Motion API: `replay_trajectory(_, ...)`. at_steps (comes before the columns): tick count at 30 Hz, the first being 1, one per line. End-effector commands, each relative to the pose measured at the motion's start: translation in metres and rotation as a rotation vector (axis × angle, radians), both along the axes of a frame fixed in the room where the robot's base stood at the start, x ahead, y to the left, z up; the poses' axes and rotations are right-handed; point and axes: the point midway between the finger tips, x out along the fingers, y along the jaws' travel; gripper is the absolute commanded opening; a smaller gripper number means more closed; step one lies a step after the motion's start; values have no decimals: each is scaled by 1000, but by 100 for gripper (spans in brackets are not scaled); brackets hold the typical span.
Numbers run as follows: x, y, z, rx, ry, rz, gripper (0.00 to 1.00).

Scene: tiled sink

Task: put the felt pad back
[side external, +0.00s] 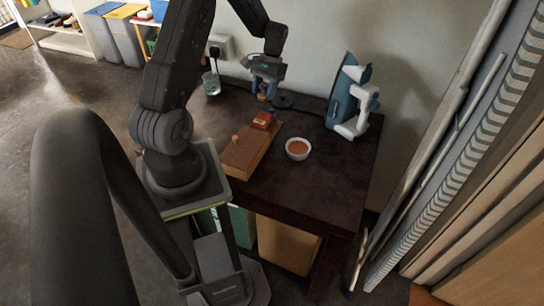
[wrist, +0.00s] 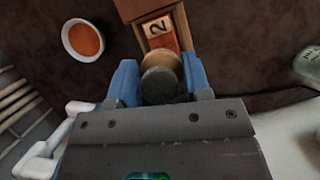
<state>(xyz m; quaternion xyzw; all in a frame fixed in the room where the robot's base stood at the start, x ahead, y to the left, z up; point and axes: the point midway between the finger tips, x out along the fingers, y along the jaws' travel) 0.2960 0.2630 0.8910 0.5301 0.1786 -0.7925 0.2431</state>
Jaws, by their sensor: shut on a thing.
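My gripper (side external: 266,92) is above the back of the dark table. In the wrist view its blue fingers (wrist: 160,84) are shut on a short round piece (wrist: 160,86) with a dark grey end and a tan side. I cannot tell for sure whether this is the felt pad. A wooden board (side external: 243,158) lies on the table below my gripper, with a small tan knob (side external: 235,138) at its left side.
A white bowl (side external: 298,156) with orange contents stands right of the board. A blue and white upright device (side external: 350,98) stands at the table's back right. A glass (side external: 211,84) is at the back left. The table's front right is clear.

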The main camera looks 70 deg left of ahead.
Motion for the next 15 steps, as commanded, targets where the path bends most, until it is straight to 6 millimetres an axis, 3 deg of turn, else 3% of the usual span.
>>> replay_trajectory(9, -64, -75, -18, 9, 17, -308, 26)
replay_trajectory(15, -102, -114, -24, -6, 9, -480, 26)
